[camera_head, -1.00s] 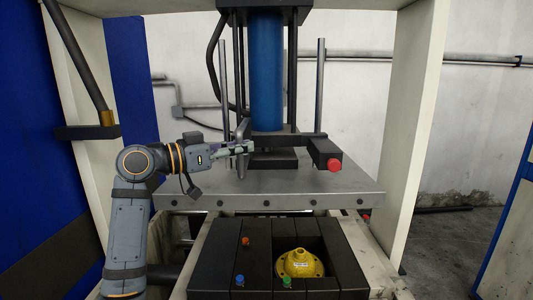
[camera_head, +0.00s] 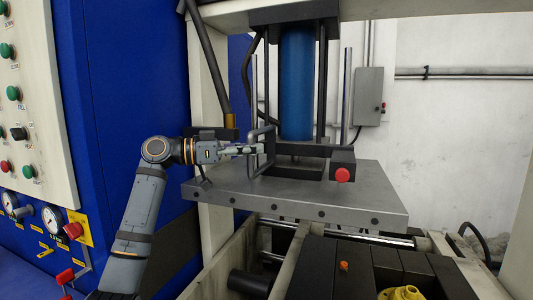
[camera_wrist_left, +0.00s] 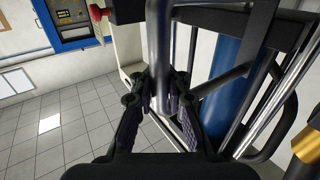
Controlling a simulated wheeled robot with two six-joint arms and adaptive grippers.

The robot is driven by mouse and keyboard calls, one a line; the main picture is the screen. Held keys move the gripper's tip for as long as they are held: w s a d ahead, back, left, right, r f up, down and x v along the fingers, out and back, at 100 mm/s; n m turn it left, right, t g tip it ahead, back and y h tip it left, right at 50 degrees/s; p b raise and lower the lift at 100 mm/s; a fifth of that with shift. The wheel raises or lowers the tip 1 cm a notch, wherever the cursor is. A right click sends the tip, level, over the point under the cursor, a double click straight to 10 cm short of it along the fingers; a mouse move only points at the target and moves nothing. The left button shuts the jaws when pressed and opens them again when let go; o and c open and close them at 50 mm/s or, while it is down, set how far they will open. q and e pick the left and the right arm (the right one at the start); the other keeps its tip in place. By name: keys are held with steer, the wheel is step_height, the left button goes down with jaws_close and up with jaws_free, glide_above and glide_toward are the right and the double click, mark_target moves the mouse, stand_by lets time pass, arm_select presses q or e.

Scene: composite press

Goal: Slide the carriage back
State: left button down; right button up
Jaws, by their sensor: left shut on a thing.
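The carriage appears to be the dark frame (camera_head: 315,150) under the blue cylinder, resting on or just above a thick grey plate (camera_head: 300,197). It has a grey upright bar handle (camera_head: 268,140) on its left and a red knob (camera_head: 342,174) at its front right. My left gripper (camera_head: 254,149) reaches in from the left and is shut on the handle. In the left wrist view, the two fingers (camera_wrist_left: 160,92) close on either side of the grey bar (camera_wrist_left: 159,45). My right gripper is out of view.
The blue cylinder (camera_head: 297,85) and thin rods stand above the plate. A cream post (camera_head: 215,225) rises close behind my left arm. A control panel (camera_head: 30,110) with buttons is at the left. Dark blocks with a yellow part (camera_head: 402,293) lie below the plate.

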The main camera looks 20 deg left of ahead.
arm_select(q)
steer(key=shift+a+f, duration=0.1)
steer(key=shift+a, duration=0.25)
